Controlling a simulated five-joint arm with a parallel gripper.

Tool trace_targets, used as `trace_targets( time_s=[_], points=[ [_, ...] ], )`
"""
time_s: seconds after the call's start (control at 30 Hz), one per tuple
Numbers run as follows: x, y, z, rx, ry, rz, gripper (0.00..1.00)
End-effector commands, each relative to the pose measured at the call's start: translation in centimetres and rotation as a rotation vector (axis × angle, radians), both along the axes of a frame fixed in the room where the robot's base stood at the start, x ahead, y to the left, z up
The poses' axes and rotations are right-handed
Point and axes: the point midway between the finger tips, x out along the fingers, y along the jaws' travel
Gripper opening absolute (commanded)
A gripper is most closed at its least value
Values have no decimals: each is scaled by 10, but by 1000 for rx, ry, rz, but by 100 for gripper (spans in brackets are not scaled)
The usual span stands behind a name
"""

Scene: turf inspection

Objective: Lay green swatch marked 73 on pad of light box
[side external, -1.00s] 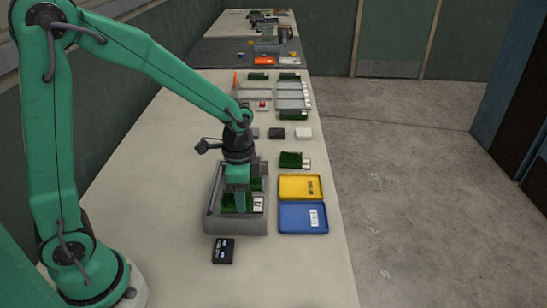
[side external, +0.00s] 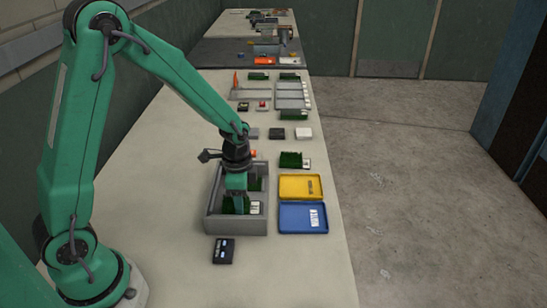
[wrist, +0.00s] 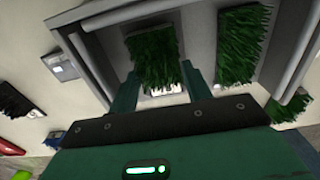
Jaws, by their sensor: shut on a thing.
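My gripper (side external: 237,205) reaches down into a grey open-topped box (side external: 250,228). In the wrist view my gripper (wrist: 162,80) has its two fingers at the sides of a green turf swatch (wrist: 153,50) with a white label, and is shut on it. The label is partly hidden and its number is unreadable. I cannot tell whether this swatch is clear of the box floor. Another green swatch (wrist: 243,42) lies in the box to the right in the wrist view. I cannot make out for sure which thing is the light box.
A yellow tray (side external: 300,188) and a blue tray (side external: 297,217) lie right of the box, with another green swatch (side external: 290,159) behind them. A black device (side external: 224,250) lies in front. Small blocks and grey racks (side external: 290,95) stand farther back. The box walls surround my fingers.

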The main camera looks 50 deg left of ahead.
Motion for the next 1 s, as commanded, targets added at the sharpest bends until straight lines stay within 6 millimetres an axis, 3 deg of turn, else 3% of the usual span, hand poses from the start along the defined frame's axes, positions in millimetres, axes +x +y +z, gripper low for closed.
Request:
trace_targets(
  time_s=[0.57, 0.6, 0.7, 1.0],
  points=[
    [0, 0, -12, 0, 1, 0, 28],
    [0, 0, -12, 0, 0, 0, 55],
    [0, 0, -11, 0, 0, 0, 70],
    [0, 0, -11, 0, 0, 0, 70]
  ],
)
